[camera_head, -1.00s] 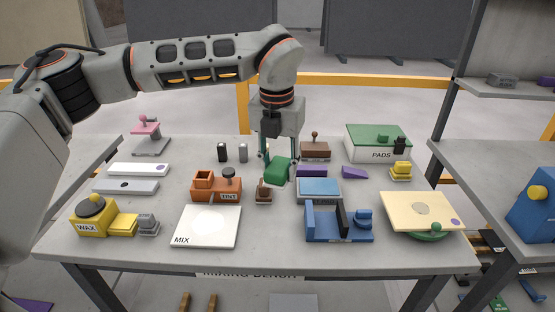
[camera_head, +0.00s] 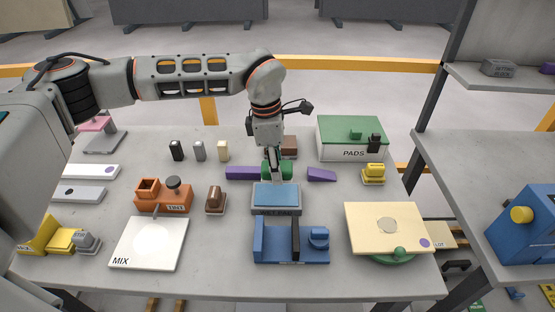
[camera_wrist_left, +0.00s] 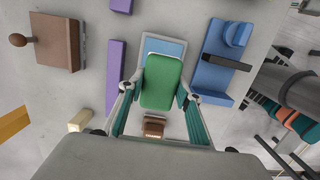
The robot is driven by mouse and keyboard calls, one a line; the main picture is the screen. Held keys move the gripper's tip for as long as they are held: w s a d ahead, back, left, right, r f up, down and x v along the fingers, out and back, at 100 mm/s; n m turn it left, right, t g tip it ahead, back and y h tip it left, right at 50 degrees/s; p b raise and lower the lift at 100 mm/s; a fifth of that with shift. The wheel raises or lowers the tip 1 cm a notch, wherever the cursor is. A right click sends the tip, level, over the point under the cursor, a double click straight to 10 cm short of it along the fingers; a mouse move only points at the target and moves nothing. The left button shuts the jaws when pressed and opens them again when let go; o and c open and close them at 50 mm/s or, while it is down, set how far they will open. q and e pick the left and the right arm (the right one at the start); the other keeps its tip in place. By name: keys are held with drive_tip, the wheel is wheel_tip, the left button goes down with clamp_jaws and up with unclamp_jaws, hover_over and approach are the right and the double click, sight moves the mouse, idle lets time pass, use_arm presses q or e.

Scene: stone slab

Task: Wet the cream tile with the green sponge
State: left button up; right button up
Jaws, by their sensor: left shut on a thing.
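My left gripper (camera_head: 277,165) is shut on the green sponge (camera_head: 286,171). In the left wrist view, the sponge (camera_wrist_left: 162,81) sits between the two fingers and overlaps the blue pad (camera_wrist_left: 166,47). In the head view the sponge is at the back edge of the grey tray with the blue pad (camera_head: 276,196); I cannot tell whether they touch. The cream tile (camera_head: 371,230) lies at the right front on a green round support (camera_head: 398,257). It bears a grey round patch and a purple dot. My right gripper is not in view.
A blue fixture (camera_head: 272,245) stands in front of the tray. Purple blocks (camera_head: 240,173) flank the sponge. The PADS box (camera_head: 349,143) and a yellow stamp (camera_head: 374,173) are at the back right. A white MIX board (camera_head: 150,243) lies front left.

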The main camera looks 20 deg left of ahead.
sight(278, 195)
use_arm(q)
drive_tip(key=shift+s+f+b, duration=0.15)
drive_tip(key=shift+f+b, duration=0.25)
drive_tip(key=shift+f, duration=0.5)
wheel_tip(278, 195, down, 3)
drive_tip(key=shift+r+b, duration=0.15)
drive_tip(key=shift+b, duration=1)
drive_tip(key=shift+f+b, duration=0.45)
drive_tip(key=shift+f, duration=0.3)
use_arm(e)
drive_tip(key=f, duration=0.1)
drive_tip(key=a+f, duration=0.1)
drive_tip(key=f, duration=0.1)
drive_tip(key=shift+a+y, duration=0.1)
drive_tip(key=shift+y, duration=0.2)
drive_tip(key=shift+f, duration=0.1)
use_arm(q)
drive_tip(key=shift+f, duration=0.5)
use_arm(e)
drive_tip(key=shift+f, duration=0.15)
use_arm(q)
drive_tip(key=shift+f, duration=0.1)
